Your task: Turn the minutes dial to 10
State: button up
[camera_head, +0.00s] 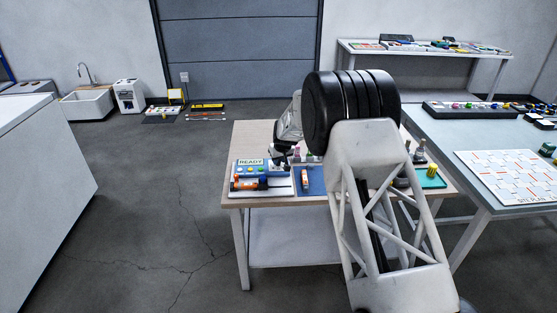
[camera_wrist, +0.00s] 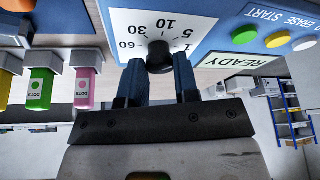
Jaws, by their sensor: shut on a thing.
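The minutes dial is a black round knob (camera_wrist: 160,57) on a white panel (camera_wrist: 125,20) printed with 60, 30, 10, 5 and 1. My gripper (camera_wrist: 158,74) has one blue-grey finger on each side of the knob and is shut on it. The knob's pointer is too unclear to read a setting. In the head view my gripper (camera_head: 283,158) is over the blue device with the READY display (camera_head: 250,162); the arm and gripper hide the dial there.
Green, yellow and white buttons (camera_wrist: 277,39) sit right of the dial. Green and pink tagged items (camera_wrist: 39,90) hang to its left in the wrist view. An orange tube (camera_head: 305,179) lies on a blue mat. The wooden table (camera_head: 236,207) has a bare left front edge.

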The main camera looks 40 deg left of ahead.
jog(key=n, duration=0.1)
jog(key=n+g, duration=0.1)
jog(key=n, duration=0.2)
jog(key=shift+w+n+g+y, duration=0.25)
jog(key=shift+n+g+y, duration=0.05)
jog(key=shift+g, duration=0.1)
jog(key=shift+w+n+g, duration=0.1)
jog(key=shift+n+g, duration=0.7)
jog(key=shift+n, duration=1.5)
jog(key=o, duration=0.9)
jog(key=shift+r, duration=0.1)
jog(key=v, duration=0.7)
jog(key=shift+w+r, duration=0.15)
jog(key=shift+r, duration=0.15)
